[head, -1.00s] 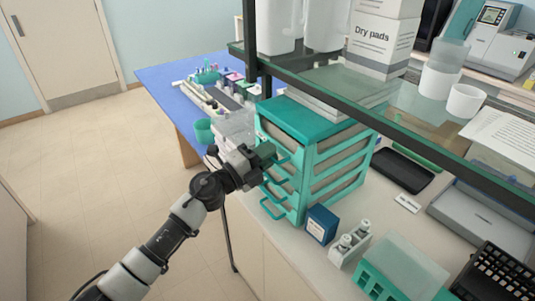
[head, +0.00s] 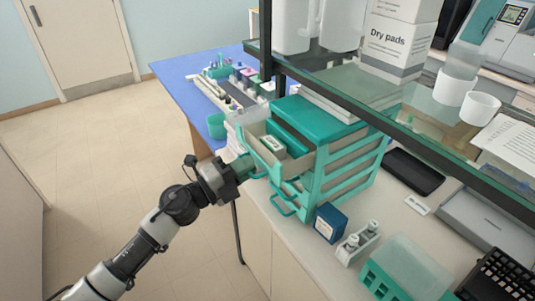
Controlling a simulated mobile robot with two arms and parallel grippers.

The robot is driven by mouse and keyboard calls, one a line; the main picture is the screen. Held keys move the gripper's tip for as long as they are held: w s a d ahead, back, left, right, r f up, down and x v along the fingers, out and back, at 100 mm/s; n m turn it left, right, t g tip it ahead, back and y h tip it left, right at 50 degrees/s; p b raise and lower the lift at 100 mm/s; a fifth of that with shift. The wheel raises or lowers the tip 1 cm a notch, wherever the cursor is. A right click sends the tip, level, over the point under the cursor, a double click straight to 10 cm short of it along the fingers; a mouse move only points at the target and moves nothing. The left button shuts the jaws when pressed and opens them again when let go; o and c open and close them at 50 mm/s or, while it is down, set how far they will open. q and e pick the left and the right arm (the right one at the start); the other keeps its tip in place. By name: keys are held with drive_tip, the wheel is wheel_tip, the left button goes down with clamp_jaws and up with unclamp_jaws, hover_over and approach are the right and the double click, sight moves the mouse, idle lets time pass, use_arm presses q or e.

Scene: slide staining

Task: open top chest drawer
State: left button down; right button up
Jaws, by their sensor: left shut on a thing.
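The teal chest (head: 345,178) stands on the bench below the glass shelf. Its top drawer (head: 292,168) is pulled out toward the left, and a teal box and a small white labelled item (head: 273,145) show inside it. The lower drawers are closed, with teal loop handles (head: 285,206) on the front. My left gripper (head: 246,168) is shut on the top drawer's handle at the drawer's front, and the fingers largely hide that handle. My right gripper is not in view.
A blue box (head: 329,222) and a white holder with small bottles (head: 357,244) stand in front of the chest. The glass shelf (head: 410,100) with its black rail (head: 400,122) hangs above. The floor at left (head: 90,170) is clear.

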use_arm(q)
drive_tip(key=r+b+v, duration=0.1)
drive_tip(key=v, duration=0.9)
drive_tip(key=shift+r, duration=0.35)
drive_tip(key=shift+a, duration=0.1)
drive_tip(key=c, duration=1.2)
unclamp_jaws()
drive_tip(key=shift+c, duration=0.2)
drive_tip(key=shift+s, duration=0.1)
drive_tip(key=b+v, duration=0.4)
drive_tip(key=v, duration=0.6)
drive_tip(key=shift+s+a, duration=0.2)
drive_tip(key=shift+a, duration=0.15)
drive_tip(key=shift+f, duration=0.1)
